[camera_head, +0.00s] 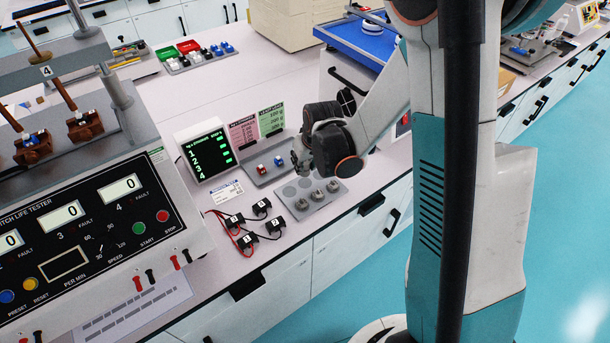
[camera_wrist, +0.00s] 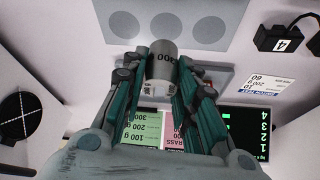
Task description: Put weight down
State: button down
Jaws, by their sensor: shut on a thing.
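In the wrist view my gripper (camera_wrist: 162,75) is shut on a grey cylindrical weight (camera_wrist: 162,62) with dark markings that look like an upside-down 300. Its fingers close on it from both sides. A grey plate with round spots (camera_wrist: 185,43) lies beyond the weight; the spots in view are bare. In the head view my gripper (camera_head: 302,156) hangs just above and behind this plate (camera_head: 308,210). Several small metal weights (camera_head: 318,195) stand along the plate's front row, with bare spots behind them. The held weight is hard to make out in the head view.
A small tray with red and blue switches (camera_head: 262,169) sits left of my gripper. A display (camera_head: 208,150) and pink and green signs (camera_head: 271,120) stand behind. Numbered black blocks with wires (camera_head: 247,239) lie left of the plate. The counter's front edge is close to the plate.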

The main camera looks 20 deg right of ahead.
jog(key=shift+f+b, duration=0.7)
jog(key=shift+f, duration=1.5)
jog(key=shift+f, duration=0.15)
jog(key=c, duration=1.3)
grip_release()
